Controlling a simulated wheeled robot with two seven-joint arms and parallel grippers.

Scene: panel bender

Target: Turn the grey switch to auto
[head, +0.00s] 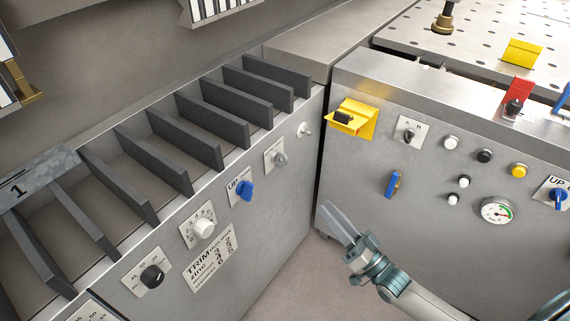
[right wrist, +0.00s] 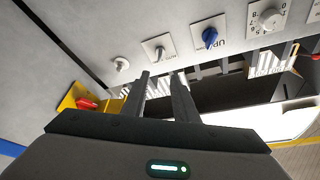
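A small grey switch (head: 280,159) sits on a white plate on the left cabinet's sloping front, between a pale knob and a blue switch. It also shows in the right wrist view (right wrist: 160,52), beyond the fingertips; its plate lettering is too small to read surely. My right gripper (head: 338,217) is below and to the right of this switch in the head view, apart from the panel. In the right wrist view its two fingers (right wrist: 162,80) stand apart with nothing between them. My left gripper is not in view.
A blue switch (head: 246,191), a white dial (head: 203,228), a black knob (head: 152,276) and a pale knob (head: 305,130) share the left panel. The right cabinet carries a yellow bracket (head: 367,120), a dark A/H switch (head: 407,134), a blue lever (head: 393,184) and a gauge (head: 497,211).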

